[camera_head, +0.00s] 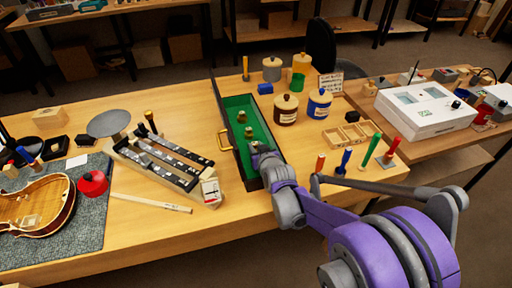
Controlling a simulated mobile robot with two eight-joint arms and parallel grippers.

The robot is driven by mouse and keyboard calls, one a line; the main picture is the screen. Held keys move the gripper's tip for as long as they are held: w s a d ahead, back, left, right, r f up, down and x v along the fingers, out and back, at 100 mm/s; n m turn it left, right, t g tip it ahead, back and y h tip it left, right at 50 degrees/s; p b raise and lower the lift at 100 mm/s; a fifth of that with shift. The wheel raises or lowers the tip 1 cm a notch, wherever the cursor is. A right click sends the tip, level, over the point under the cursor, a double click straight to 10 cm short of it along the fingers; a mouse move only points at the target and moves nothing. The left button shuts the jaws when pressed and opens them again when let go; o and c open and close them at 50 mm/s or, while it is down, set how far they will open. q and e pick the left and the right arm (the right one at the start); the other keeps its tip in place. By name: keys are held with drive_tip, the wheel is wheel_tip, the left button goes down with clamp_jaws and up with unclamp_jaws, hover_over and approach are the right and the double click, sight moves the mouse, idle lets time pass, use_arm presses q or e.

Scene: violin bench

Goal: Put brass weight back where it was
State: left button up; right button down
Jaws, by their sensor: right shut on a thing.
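An open long case (228,108) with a green lining stands on the middle of the wooden bench. Two small dark brass weights, a far one (242,117) and a nearer one (249,132), stand in a row in it. My right gripper (257,149) reaches into the near half of the case, just nearer than these weights. It is shut on a brass weight, which the gripper mostly hides. I cannot tell whether the held weight touches the lining. My left gripper is not in view.
Lidded jars, brown (286,110) and blue (319,104), stand close on the right. A wooden divided tray (347,135) and upright coloured-handled tools are further right.

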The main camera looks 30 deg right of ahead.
drive_tip(key=shift+f, duration=0.1)
drive_tip(key=c, duration=0.7)
unclamp_jaws()
drive_tip(key=shift+o, duration=0.2)
drive_tip(key=shift+s+r, duration=0.1)
drive_tip(key=shift+r, duration=0.1)
drive_tip(key=p+v, duration=0.2)
drive_tip(key=v, duration=0.9)
drive_tip(key=shift+s+a+r, duration=0.1)
drive_tip(key=shift+s+r, duration=0.05)
drive_tip(key=shift+s, duration=0.2)
